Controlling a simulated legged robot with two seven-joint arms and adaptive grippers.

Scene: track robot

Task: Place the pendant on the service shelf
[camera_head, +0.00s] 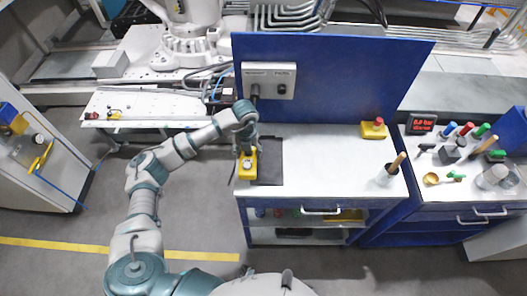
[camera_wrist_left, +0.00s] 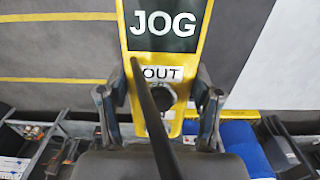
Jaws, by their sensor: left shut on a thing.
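The yellow pendant (camera_head: 246,168) is at the left edge of the white worktop, beside a dark mat (camera_head: 269,161). My left gripper (camera_head: 246,151) is shut on it from above. In the left wrist view, the pendant (camera_wrist_left: 165,28) shows a black "JOG" panel, a white "OUT" label and a dark round knob. The left gripper's fingers (camera_wrist_left: 160,105) stand on either side of it, and a dark cable crosses in front. Whether the pendant touches the worktop is unclear. Below the worktop is an open shelf (camera_head: 290,234) with several items. The right gripper is not in view.
A blue panel (camera_head: 330,75) with a grey box (camera_head: 269,80) rises behind the worktop (camera_head: 320,165). A yellow box with a red button (camera_head: 374,129) and a cup with a brush (camera_head: 388,175) stand at its right. The worktop's middle is clear.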

